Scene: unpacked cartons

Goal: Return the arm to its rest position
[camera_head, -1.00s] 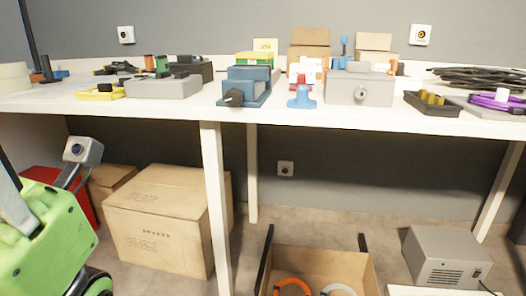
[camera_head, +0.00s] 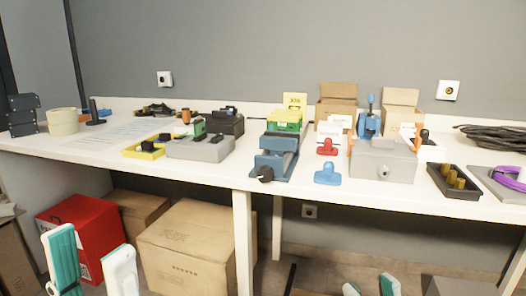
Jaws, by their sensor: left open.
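My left gripper (camera_head: 90,245) shows at the bottom left, with two white and teal fingers pointing up. The fingers stand apart with nothing between them. It is below the workbench (camera_head: 200,181), in front of a red box (camera_head: 80,232). My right gripper (camera_head: 370,284) shows at the bottom edge, right of centre. Only its two fingertips are in view, apart, with nothing seen between them.
The bench holds a blue vise (camera_head: 275,158), a grey box (camera_head: 382,163), a black tray (camera_head: 455,181) and several small tools. Cardboard boxes (camera_head: 190,245) stand under it on the left. A white bench leg (camera_head: 243,243) is between the grippers.

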